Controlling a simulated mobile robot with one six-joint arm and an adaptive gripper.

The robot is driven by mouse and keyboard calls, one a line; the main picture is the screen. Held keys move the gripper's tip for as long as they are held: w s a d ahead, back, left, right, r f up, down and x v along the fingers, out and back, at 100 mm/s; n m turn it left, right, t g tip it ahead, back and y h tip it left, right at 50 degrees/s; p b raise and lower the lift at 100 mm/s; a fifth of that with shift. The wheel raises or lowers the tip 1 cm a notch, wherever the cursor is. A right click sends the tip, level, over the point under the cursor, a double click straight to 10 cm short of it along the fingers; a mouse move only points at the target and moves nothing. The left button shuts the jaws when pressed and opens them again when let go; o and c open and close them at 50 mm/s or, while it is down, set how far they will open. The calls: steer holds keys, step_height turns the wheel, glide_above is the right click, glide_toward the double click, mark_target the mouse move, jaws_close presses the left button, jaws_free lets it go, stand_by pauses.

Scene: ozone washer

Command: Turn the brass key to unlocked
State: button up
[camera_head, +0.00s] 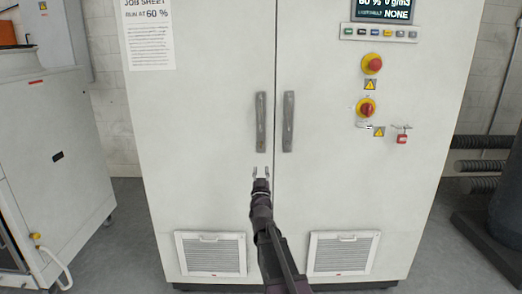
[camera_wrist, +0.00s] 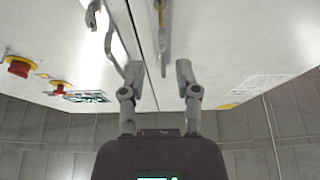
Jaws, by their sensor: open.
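I cannot make out a brass key for certain in either view. A small pale fitting (camera_head: 367,126) sits under the lower red-and-yellow knob (camera_head: 366,108) on the right cabinet door, too small to identify. My gripper (camera_head: 261,172) is open and empty, below the two door handles and left of these controls. In the wrist view, the fingers of my gripper (camera_wrist: 158,72) stand apart near the door seam, with nothing between them.
Two upright handles, left (camera_head: 261,122) and right (camera_head: 288,122), flank the seam. A red emergency button (camera_head: 372,64) and a display (camera_head: 384,8) are above the knob. A red padlock (camera_head: 402,139) hangs to its right. A white unit (camera_head: 50,150) stands left; dark pipes (camera_head: 482,166) are right.

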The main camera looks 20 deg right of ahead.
steer(key=shift+w, duration=0.1)
steer(key=p+x, duration=0.5)
steer(key=x, duration=0.8)
steer(key=shift+w+d+r, duration=0.15)
steer(key=shift+w, duration=0.15)
jaws_close()
